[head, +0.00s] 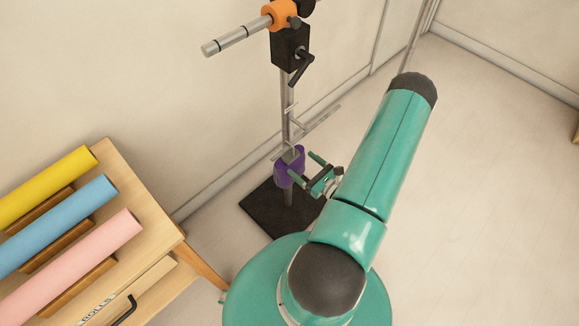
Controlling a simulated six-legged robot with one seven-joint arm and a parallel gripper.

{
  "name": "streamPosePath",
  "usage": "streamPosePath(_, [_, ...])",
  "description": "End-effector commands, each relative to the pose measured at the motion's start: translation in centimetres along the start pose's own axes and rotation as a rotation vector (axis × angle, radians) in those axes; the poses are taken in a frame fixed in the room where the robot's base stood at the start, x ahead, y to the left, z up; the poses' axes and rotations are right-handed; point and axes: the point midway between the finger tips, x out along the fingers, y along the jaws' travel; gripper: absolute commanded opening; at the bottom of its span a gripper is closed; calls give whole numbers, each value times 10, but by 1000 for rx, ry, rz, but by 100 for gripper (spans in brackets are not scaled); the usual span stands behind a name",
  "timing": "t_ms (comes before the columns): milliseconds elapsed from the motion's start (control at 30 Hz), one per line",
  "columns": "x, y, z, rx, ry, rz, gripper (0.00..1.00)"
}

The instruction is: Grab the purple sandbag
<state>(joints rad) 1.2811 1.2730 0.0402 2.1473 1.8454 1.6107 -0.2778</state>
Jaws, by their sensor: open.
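The purple sandbag (283,176) hangs low on an upright metal stand, around or against its pole, above a dark square base. My gripper (313,170) is just right of the sandbag, with its fingers pointing left toward it. The gripper is open. One fingertip appears very near or against the bag's right side; I cannot tell whether they touch. My arm comes in from the lower right and hides part of the base.
The stand (287,95) carries an orange clamp (280,14) and a bar reaching left. A wooden table (150,213) with yellow, blue and pink rolls stands at the left. A wall runs behind the stand. The floor (480,190) at right is clear.

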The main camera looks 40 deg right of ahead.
Motion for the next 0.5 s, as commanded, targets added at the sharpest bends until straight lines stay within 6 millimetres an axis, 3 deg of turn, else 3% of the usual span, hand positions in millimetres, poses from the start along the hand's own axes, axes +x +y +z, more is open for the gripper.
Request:
streamPosePath(267, [27,0,0,-1,0,2,80])
streamPosePath(500, [62,0,0,-1,0,3,80])
